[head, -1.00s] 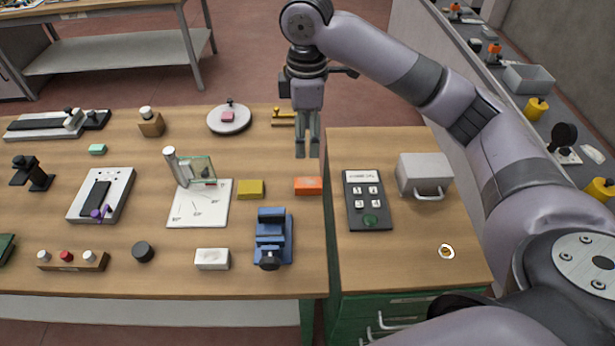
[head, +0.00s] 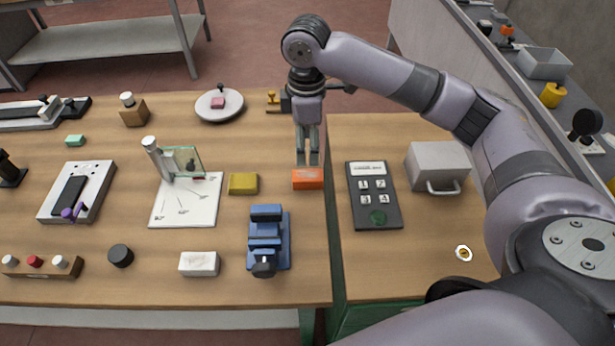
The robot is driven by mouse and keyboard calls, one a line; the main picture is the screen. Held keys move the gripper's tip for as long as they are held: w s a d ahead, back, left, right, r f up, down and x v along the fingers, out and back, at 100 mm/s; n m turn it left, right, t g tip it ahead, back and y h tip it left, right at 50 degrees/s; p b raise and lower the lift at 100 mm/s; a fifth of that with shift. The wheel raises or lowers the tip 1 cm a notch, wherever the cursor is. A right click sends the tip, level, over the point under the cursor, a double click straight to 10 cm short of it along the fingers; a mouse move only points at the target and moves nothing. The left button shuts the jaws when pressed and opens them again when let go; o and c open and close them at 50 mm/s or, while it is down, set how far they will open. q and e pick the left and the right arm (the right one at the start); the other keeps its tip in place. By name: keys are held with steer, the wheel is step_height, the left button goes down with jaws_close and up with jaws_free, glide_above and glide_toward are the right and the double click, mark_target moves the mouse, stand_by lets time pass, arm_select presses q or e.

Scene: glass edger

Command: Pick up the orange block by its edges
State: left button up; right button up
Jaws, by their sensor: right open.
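The orange block (head: 307,180) lies on the wooden table near its right edge, beside the gap to the neighbouring bench. My right gripper (head: 308,164) points down with its two fingers apart, right at the block's far side in the picture. The fingertips look just above or behind the block's top edge; I cannot tell whether they touch it. Nothing is between the fingers that I can see. My left gripper is not in the head view.
A yellow block (head: 243,184) lies left of the orange one. A blue vise (head: 268,240) stands in front of it. A dark keypad (head: 374,196) and a grey box with a handle (head: 438,167) are on the right bench. A white plate (head: 219,107) is further back.

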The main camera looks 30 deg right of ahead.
glide_above(307, 175)
steer(key=f, duration=0.4)
steer(key=f+p, duration=0.1)
steer(key=f, duration=0.1)
steer(key=shift+s+a+f, duration=0.2)
steer(key=shift+s+f, duration=0.05)
steer(key=shift+s, duration=0.05)
steer(key=f, duration=0.1)
steer(key=f+p, duration=0.1)
steer(key=f, duration=0.3)
steer(key=shift+w+d+p, duration=0.3)
steer(key=shift+p, duration=0.05)
steer(key=shift+f, duration=0.2)
steer(key=shift+c, duration=0.4)
steer(key=shift+r, duration=0.1)
steer(key=c, duration=1.2)
steer(key=shift+o, duration=0.2)
